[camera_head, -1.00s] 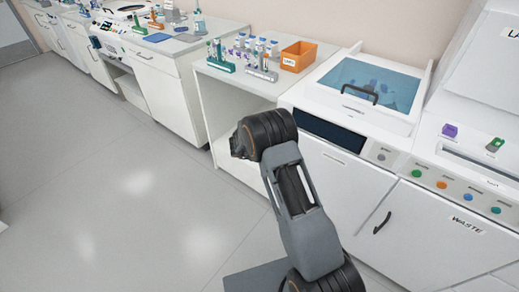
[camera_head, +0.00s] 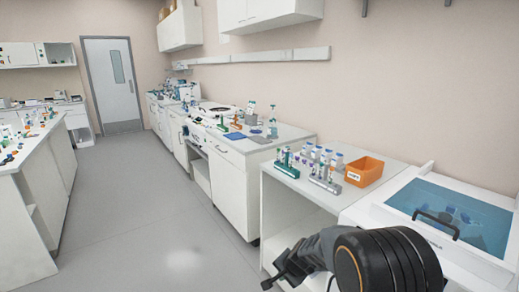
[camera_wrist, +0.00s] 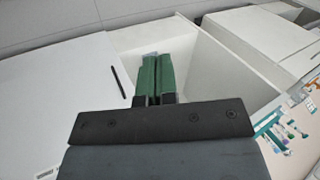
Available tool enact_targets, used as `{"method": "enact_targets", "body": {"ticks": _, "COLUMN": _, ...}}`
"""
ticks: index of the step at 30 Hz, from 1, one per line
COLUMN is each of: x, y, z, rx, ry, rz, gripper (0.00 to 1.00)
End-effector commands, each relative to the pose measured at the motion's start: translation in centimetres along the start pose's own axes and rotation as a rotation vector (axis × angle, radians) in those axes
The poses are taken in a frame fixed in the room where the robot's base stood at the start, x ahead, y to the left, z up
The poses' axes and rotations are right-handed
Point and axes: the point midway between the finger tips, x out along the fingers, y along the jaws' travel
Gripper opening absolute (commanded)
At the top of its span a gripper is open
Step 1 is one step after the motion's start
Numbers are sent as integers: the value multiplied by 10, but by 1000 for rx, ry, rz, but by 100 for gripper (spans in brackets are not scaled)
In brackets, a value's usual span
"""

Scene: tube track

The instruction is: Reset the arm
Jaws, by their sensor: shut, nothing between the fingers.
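My gripper (camera_wrist: 157,78) shows in the wrist view with its two green fingers side by side and touching, with nothing between them. In the head view my arm is at the bottom, right of the middle, folded so that the dark gripper (camera_head: 268,284) points left and down. It hangs in front of the open-fronted white cabinet and touches nothing that I can see. The rest of the arm is cut off by the lower edge.
Tube racks (camera_head: 287,165) and an orange bin (camera_head: 363,171) stand on the counter behind my arm. A white machine with a blue glass lid (camera_head: 450,212) is at right. An island bench (camera_head: 35,190) stands at left. The grey floor (camera_head: 150,215) between is clear.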

Motion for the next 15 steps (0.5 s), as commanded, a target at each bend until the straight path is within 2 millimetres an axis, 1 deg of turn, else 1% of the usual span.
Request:
{"method": "enact_targets", "body": {"ticks": 1, "x": -39, "y": 4, "z": 16, "rx": -136, "ry": -56, "rz": 25, "gripper": 0}}
{"method": "enact_targets", "body": {"ticks": 2, "x": -57, "y": 10, "z": 26, "rx": -216, "ry": -90, "rz": 48, "gripper": 0}}
{"method": "enact_targets", "body": {"ticks": 3, "x": -80, "y": 20, "z": 37, "rx": -315, "ry": -130, "rz": 82, "gripper": 0}}
{"method": "enact_targets", "body": {"ticks": 5, "x": -114, "y": 37, "z": 52, "rx": -448, "ry": -175, "rz": 136, "gripper": 0}}
{"method": "enact_targets", "body": {"ticks": 6, "x": -136, "y": 48, "z": 59, "rx": -523, "ry": -195, "rz": 172, "gripper": 0}}
{"method": "enact_targets", "body": {"ticks": 9, "x": -183, "y": 75, "z": 72, "rx": -667, "ry": -214, "rz": 258, "gripper": 0}}
{"method": "enact_targets", "body": {"ticks": 12, "x": -220, "y": 93, "z": 78, "rx": -753, "ry": -188, "rz": 319, "gripper": 0}}
{"method": "enact_targets", "body": {"ticks": 15, "x": -246, "y": 100, "z": 78, "rx": -791, "ry": -126, "rz": 340, "gripper": 0}}
